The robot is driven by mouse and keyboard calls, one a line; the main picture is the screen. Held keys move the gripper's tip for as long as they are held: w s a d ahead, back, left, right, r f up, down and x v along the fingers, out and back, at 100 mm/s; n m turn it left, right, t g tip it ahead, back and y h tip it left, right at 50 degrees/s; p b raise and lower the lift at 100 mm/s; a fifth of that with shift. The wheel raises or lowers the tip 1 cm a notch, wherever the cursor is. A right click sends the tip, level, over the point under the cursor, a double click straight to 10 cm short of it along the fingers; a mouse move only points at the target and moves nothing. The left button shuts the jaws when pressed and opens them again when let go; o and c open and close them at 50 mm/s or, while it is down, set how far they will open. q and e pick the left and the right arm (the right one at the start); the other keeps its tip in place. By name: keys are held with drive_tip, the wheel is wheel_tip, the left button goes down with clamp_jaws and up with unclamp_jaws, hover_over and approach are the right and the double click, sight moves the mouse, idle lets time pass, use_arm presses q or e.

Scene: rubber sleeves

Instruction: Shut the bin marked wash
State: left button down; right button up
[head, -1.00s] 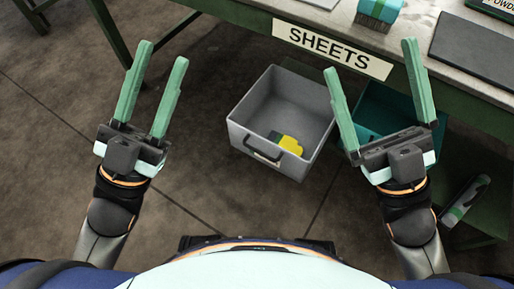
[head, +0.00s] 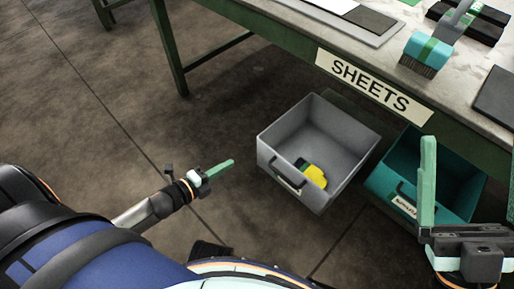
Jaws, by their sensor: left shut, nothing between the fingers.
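Two open bins stand out from under the table's front edge. The grey bin (head: 345,178) has a dark handle and a pale label on its front, and a yellow and dark item (head: 314,175) lies inside. The teal bin (head: 438,200), right of it, has a dark handle and a white label (head: 404,206). I cannot read either label, so I cannot tell which is wash. My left gripper (head: 222,169) is shut and empty, left of the grey bin and apart from it. My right gripper (head: 468,172) is open in front of the teal bin, hiding part of it.
The green-edged table (head: 290,42) carries a SHEETS sign (head: 374,82) above the bins. A teal brush (head: 427,50), dark pads and a grey sheet lie on top. A green table leg (head: 168,45) stands at the left. The floor left of the grey bin is clear.

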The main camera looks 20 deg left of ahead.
use_arm(q)
drive_tip(key=b, duration=0.4)
approach(262, 143)
drive_tip(key=x, duration=0.2)
drive_tip(key=f+x, duration=0.1)
drive_tip(key=x, duration=0.2)
drive_tip(key=shift+a, duration=0.15)
drive_tip(key=shift+w+d+r, duration=0.1)
drive_tip(key=shift+w+d, duration=0.15)
drive_tip(key=shift+w, duration=0.4)
use_arm(e)
drive_tip(key=shift+g, duration=0.3)
drive_tip(key=f, duration=0.5)
drive_tip(key=shift+w+a, duration=0.1)
drive_tip(key=shift+a, duration=0.25)
use_arm(q)
drive_tip(key=shift+w+d, duration=0.1)
drive_tip(key=shift+w, duration=0.05)
use_arm(e)
drive_tip(key=shift+w+r, duration=0.1)
drive_tip(key=shift+r, duration=0.05)
